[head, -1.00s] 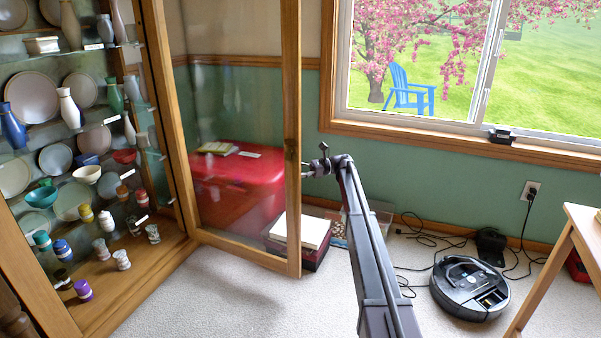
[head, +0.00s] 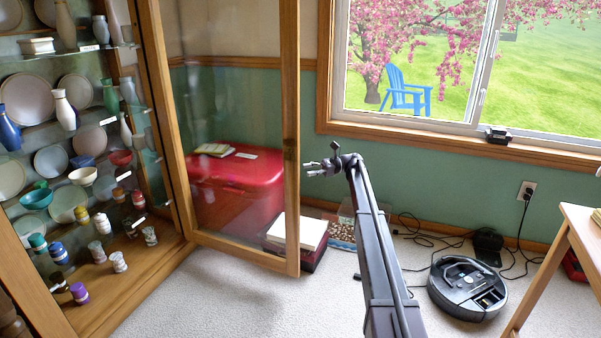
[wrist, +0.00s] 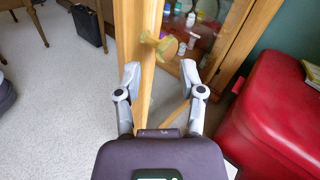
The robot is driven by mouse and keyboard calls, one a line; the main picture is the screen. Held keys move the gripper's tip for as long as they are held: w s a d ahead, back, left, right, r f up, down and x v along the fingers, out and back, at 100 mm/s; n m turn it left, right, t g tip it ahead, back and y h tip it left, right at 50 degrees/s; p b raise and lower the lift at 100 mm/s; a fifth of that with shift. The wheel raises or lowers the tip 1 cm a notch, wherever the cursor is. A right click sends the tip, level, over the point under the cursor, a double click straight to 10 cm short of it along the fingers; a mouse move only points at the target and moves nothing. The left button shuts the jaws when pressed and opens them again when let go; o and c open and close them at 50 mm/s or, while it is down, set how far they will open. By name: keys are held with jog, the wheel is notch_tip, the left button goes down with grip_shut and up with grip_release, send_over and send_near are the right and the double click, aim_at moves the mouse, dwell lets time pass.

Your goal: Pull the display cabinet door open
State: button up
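The display cabinet (head: 188,215) stands at the left in the head view. Its wood-framed glass door (head: 291,130) stands swung wide open, and the shelves are exposed. My gripper (head: 308,168) is just right of the door's free edge, with a small gap visible. In the wrist view my gripper (wrist: 159,72) has its two fingers spread apart with nothing held. The knob is not clear in the head view.
A red chest (head: 235,175) shows through the door glass, with books (head: 300,232) on the floor beside it. A robot vacuum (head: 468,288) and cables lie on the carpet at right. Plates, vases and cups fill the cabinet shelves. Carpet in front of the door is clear.

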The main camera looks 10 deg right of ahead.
jog(key=w+d, duration=0.1)
jog(key=d, duration=0.5)
dwell(0.3)
jog(key=s+a+f+n+t+h+p, duration=0.1)
jog(key=s+a+f+n+h+p, duration=0.2)
jog(key=s, duration=0.6)
jog(key=s+a+f+n+h+p, duration=0.1)
jog(key=s+a+h, duration=0.3)
jog(key=s, duration=0.5)
jog(key=s+a+f+n+t+h+p, duration=0.1)
jog(key=s+a+f+n+h+p, duration=0.15)
jog(key=s+a, duration=0.45)
jog(key=s+d+n+t+h+p, duration=0.1)
jog(key=s+d+n+h+p, duration=0.25)
jog(key=s, duration=0.85)
jog(key=s+d+n+h+p, duration=0.2)
jog(key=s+d+n+h, duration=0.15)
jog(key=s, duration=0.85)
notch_tip(320, 180, up, 38)
jog(key=h+p, duration=0.1)
jog(key=p, duration=3.7)
jog(key=shift+a, duration=0.25)
jog(key=shift+f, duration=0.1)
